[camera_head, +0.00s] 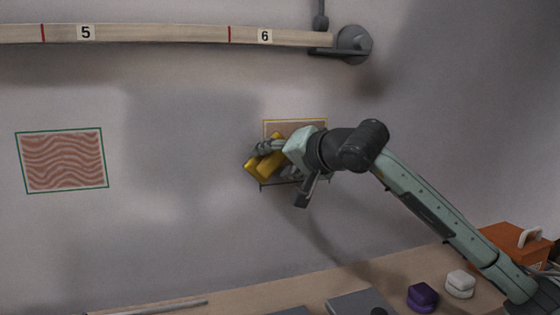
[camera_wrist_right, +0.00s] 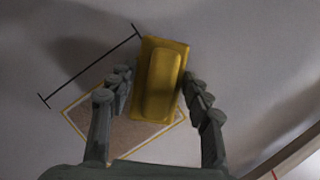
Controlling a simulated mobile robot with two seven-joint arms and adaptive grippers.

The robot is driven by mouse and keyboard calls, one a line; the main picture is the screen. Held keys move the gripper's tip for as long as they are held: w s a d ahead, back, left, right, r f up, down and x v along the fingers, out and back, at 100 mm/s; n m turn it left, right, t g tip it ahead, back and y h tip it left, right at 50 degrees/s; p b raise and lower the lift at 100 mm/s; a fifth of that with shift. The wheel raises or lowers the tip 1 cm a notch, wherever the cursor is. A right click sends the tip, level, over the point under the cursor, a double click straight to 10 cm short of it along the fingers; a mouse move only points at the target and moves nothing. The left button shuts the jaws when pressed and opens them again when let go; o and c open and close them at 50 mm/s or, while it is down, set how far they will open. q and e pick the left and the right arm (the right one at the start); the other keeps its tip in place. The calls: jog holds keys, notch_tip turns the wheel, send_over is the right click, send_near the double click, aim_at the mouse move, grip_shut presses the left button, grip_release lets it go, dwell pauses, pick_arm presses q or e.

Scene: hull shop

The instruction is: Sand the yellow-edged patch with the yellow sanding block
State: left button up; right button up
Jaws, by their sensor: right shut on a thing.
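The yellow sanding block (camera_head: 259,168) is held by my right gripper (camera_head: 276,151) in front of the wall. In the right wrist view the block (camera_wrist_right: 162,80) sits between the two fingers of the right gripper (camera_wrist_right: 160,92). The yellow-edged patch (camera_head: 308,125) is on the wall, largely hidden behind my right gripper and arm. In the right wrist view the patch (camera_wrist_right: 105,125) shows a brownish surface, with the block overlapping its edge. I cannot tell whether the block touches the wall. My left gripper is not in view.
A green-edged patch with wavy reddish stripes (camera_head: 63,160) is on the wall at left. A numbered wooden rail (camera_head: 160,34) crosses above.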

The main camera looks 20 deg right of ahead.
jog(key=shift+w, duration=0.9)
dwell(0.5)
jog(key=shift+d+r, duration=0.95)
jog(key=shift+d, duration=6.45)
jog(key=shift+a+b, duration=0.35)
jog(key=shift+a, duration=7.1)
jog(key=shift+w+a+r+p, duration=0.1)
jog(key=shift+r+p, duration=0.45)
jog(key=shift+r, duration=0.3)
jog(key=shift+d+r+b, duration=0.1)
jog(key=shift+d+b, duration=0.2)
jog(key=shift+d, duration=1.5)
